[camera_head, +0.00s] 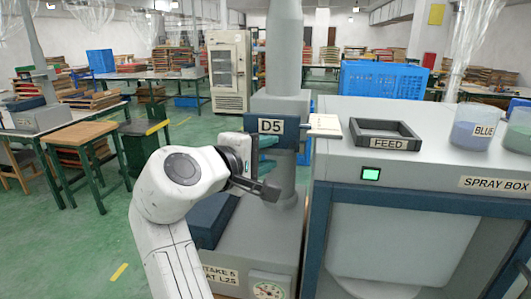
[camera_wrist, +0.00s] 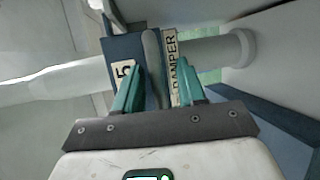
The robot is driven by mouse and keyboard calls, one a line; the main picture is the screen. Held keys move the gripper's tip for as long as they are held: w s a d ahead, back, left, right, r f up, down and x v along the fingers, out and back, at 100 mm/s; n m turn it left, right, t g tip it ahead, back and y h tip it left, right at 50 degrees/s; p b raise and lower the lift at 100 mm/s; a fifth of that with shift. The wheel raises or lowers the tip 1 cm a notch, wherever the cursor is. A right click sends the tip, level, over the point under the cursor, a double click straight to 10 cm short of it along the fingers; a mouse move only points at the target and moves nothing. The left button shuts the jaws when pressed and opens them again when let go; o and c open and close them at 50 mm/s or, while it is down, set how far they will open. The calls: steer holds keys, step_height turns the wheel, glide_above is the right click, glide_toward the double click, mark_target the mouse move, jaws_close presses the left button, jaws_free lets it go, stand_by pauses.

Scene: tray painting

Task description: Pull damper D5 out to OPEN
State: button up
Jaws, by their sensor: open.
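The damper D5 (camera_head: 287,130) is a dark blue housing on the grey vertical duct, with a "D5" label on its face. A pale plate (camera_head: 326,126) sticks out to its right; I cannot read its lettering. My gripper shows in the wrist view (camera_wrist: 160,66) with its two teal fingers apart in front of the blue housing. A grey upright bar (camera_wrist: 151,55) lies between the fingers, closer to the left one, between the labels "5" and "DAMPER". I cannot tell whether a finger touches it.
The spray box (camera_head: 494,184) stands close on the right, with a dark FEED frame (camera_head: 385,136) and a BLUE jar (camera_head: 475,130) on top. A gauge (camera_head: 268,290) is low on the duct's base. Open green floor lies to the left.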

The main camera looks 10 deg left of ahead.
steer(key=b+v, duration=0.1)
steer(key=v, duration=0.9)
steer(key=shift+s+a, duration=0.15)
steer(key=shift+s, duration=0.2)
